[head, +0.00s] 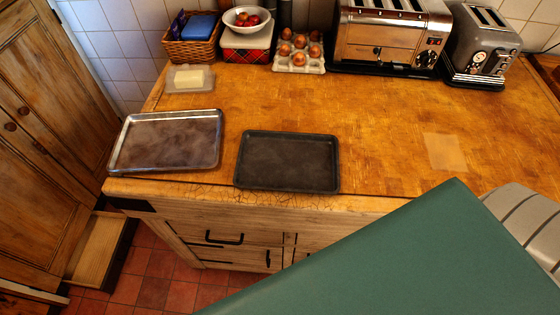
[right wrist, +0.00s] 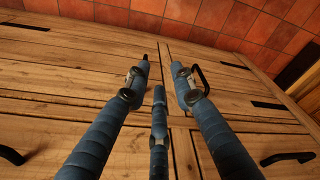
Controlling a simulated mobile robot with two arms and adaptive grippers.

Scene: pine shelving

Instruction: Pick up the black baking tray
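The black baking tray (head: 287,162) lies flat on the wooden worktop (head: 380,130), close to its front edge, in the head view. It is empty and nothing touches it. A silver metal tray (head: 166,141) lies just to its left, a small gap apart. My right gripper (right wrist: 161,65) shows only in the right wrist view. Its blue fingers are spread apart with nothing between them, in front of the wooden cabinet fronts. The black tray is not in that view. My left gripper is not in either view.
At the back stand a basket (head: 193,42), a fruit bowl (head: 246,20), an egg carton (head: 300,53), and two toasters (head: 388,35) (head: 484,50). A butter dish (head: 190,79) is behind the silver tray. The worktop right of the black tray is clear. Drawers with black handles (head: 224,238) are below.

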